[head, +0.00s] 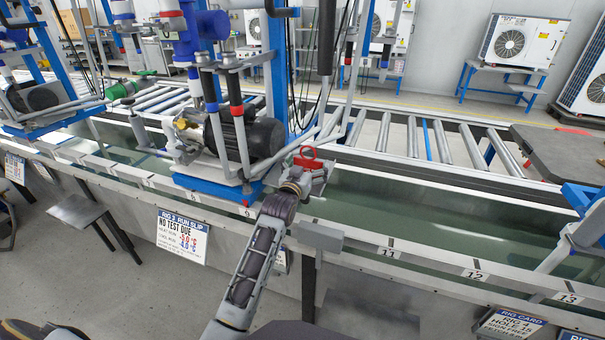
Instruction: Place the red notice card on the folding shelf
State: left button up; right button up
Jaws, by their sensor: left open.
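My left gripper (297,182) is open, reaching up from the bottom middle to the trough rail. Just beyond its fingertips is a small red piece (308,163) with a red ring above it, on a grey metal mount beside the pump. I cannot tell whether this is the red notice card, or whether the fingers touch it. A flat grey plate (77,211) on dark legs juts out at the front left and may be the folding shelf. A grey block (320,237) sits on the front rail, right of my forearm. My right gripper is not in view.
A pump rig with a dark motor (262,139) and upright pipes stands left of my gripper. A white run slip (183,236) hangs on the trough front. The green trough (400,205) is open to the right. A roller conveyor (410,135) runs behind.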

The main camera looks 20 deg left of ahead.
aim_at(308, 165)
pick_arm(q)
jog(key=shift+s, duration=0.15)
jog(key=shift+s, duration=0.7)
jog(key=shift+s+a+p, duration=0.1)
jog(key=shift+s+p, duration=0.5)
jog(key=shift+s, duration=2.15)
jog(key=shift+s+a+r+p, duration=0.1)
jog(key=shift+s+p, duration=0.2)
jog(key=shift+s, duration=0.9)
jog(key=shift+s+a+p, duration=0.1)
jog(key=shift+s+p, duration=0.2)
jog(key=shift+s, duration=0.9)
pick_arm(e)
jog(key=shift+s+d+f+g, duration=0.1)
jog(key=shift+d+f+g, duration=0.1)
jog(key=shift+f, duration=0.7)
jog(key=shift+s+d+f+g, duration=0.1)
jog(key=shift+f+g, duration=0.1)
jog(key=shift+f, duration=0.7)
